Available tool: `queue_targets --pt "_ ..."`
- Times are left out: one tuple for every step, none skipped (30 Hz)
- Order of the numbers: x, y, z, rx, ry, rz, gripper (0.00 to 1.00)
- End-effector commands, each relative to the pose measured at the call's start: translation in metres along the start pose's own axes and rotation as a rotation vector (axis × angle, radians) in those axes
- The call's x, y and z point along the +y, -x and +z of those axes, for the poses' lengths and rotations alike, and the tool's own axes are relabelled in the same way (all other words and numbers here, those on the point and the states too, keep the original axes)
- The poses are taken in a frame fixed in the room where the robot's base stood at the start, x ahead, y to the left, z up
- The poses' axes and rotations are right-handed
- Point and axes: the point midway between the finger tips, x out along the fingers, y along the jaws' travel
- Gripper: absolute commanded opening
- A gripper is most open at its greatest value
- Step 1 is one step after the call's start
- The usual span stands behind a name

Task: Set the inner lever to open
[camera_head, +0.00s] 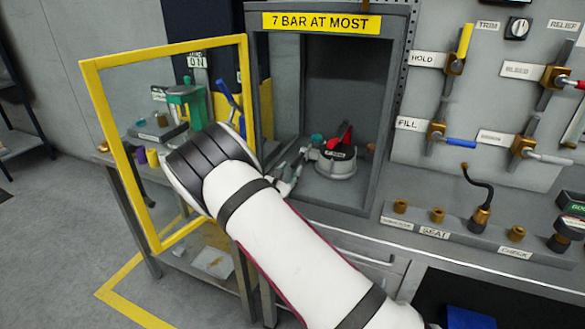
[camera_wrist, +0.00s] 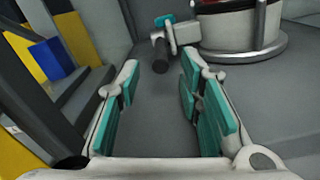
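Inside the grey cabinet (camera_head: 268,100) stands a round pale actuator (camera_head: 338,166) with a dark labelled top and a red lever (camera_head: 342,136) on it. The label is too small to read. In the wrist view the actuator body (camera_wrist: 238,30) is at the top right, its top cut off by the frame. A small grey fitting with a teal end (camera_wrist: 165,19) and a black stub (camera_wrist: 160,56) sits at its left; the teal end also shows in the head view (camera_head: 316,139). My gripper (camera_wrist: 160,80) is open and empty, low in the cabinet opening, short of the fitting.
The yellow-framed door (camera_head: 91,105) stands open at the left, with my arm passing beside it. A sign (camera_head: 321,22) reads "7 BAR AT MOST". Several valve levers (camera_head: 461,142) line the right panel. A rail with brass fittings (camera_head: 437,215) lies below it.

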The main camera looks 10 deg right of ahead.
Motion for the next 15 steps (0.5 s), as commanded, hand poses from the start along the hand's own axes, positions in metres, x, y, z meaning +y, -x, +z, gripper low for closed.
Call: queue_targets --pt "0.0 -0.008 0.0 -0.001 -0.001 0.0 0.34" --pt "-0.001 -0.012 0.0 0.0 -0.001 -0.001 0.34" --pt "0.0 -0.017 0.0 0.0 -0.001 -0.001 0.34" --pt "0.0 -0.02 0.0 0.0 -0.001 0.0 0.34" --pt "0.0 -0.022 0.0 0.0 -0.001 0.0 0.34" --pt "0.0 -0.025 0.0 -0.001 0.0 0.0 0.34" --pt "0.0 -0.026 0.0 -0.001 0.0 0.0 0.34" --pt "0.0 -0.028 0.0 -0.001 0.0 0.0 0.34" --pt "0.0 -0.029 0.0 -0.001 0.0 0.0 0.34" --pt "0.0 -0.03 0.0 0.0 0.0 0.0 0.34" --pt "0.0 -0.03 0.0 0.0 0.0 0.0 0.34" --pt "0.0 -0.031 0.0 0.0 0.0 0.0 0.34" --pt "0.0 -0.031 0.0 0.0 0.0 0.0 0.34" --pt "0.0 -0.031 0.0 0.0 0.0 0.0 0.34" --pt "0.0 -0.031 0.0 0.0 0.0 0.0 0.34"
